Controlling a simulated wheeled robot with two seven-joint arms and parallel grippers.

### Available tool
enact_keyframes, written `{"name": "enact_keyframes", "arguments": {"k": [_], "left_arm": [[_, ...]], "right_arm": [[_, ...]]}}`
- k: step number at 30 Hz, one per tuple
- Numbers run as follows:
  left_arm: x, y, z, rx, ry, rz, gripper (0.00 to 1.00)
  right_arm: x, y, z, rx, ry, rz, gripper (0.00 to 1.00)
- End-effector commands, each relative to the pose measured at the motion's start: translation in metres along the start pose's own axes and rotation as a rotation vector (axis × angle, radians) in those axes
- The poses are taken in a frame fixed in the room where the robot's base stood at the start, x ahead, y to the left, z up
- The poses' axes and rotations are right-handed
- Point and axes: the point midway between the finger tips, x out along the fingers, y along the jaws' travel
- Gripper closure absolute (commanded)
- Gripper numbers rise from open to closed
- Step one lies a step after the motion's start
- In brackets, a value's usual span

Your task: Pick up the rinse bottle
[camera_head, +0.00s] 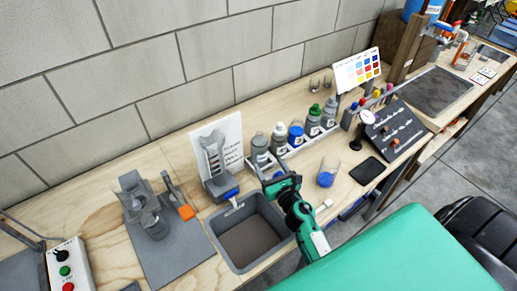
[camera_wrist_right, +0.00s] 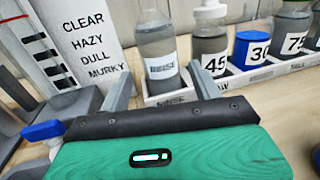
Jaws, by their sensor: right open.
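The rinse bottle (camera_head: 260,149) is a clear bottle of greyish liquid, upright at the left end of the row on a white rack (camera_head: 291,152). In the right wrist view, the bottle (camera_wrist_right: 157,45) has a white label that seems to read RINSE. My right gripper (camera_head: 267,168) is just in front of the bottle, open and empty. In the right wrist view its fingers (camera_wrist_right: 160,78) point toward the bottle, one low on each side. I cannot tell whether they touch it. My left gripper is not in view.
Labelled bottles 45 (camera_wrist_right: 212,40), 30 (camera_wrist_right: 251,48) and 75 (camera_wrist_right: 290,35) stand right of the rinse bottle. A clarity chart (camera_wrist_right: 85,35) stands close on the left. A grey bin (camera_head: 222,244) lies below my right gripper. A beaker with blue content (camera_head: 326,178) stands to the right.

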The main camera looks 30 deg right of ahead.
Motion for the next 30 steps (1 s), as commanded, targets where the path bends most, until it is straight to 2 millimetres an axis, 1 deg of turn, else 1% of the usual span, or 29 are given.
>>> {"name": "enact_keyframes", "arguments": {"k": [1,3,6,9,12,15,19,24,27,30], "left_arm": [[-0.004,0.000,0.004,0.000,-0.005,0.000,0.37],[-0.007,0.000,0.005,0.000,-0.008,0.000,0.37],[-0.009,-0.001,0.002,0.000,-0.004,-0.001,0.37],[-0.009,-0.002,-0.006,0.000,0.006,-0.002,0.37],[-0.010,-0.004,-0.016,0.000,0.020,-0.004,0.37],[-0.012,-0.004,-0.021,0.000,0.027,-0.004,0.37],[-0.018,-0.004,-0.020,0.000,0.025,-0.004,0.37],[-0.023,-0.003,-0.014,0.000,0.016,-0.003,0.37],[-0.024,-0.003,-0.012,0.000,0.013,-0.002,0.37],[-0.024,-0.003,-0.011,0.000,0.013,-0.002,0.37]], "right_arm": [[0.010,0.000,0.003,0.002,-0.001,-0.001,0.36],[0.021,0.000,0.003,0.003,-0.001,-0.001,0.36],[0.035,0.000,0.002,0.002,-0.001,-0.001,0.36],[0.044,0.000,0.001,0.002,0.000,-0.001,0.36],[0.048,0.000,0.001,0.002,0.000,0.000,0.36],[0.053,0.000,0.001,0.004,0.000,-0.001,0.36],[0.068,0.002,0.003,0.006,-0.001,-0.001,0.36],[0.089,0.002,0.002,0.004,-0.001,-0.001,0.36],[0.097,0.002,0.001,0.004,0.000,-0.001,0.36],[0.100,0.002,0.000,0.003,0.000,0.000,0.36]]}}
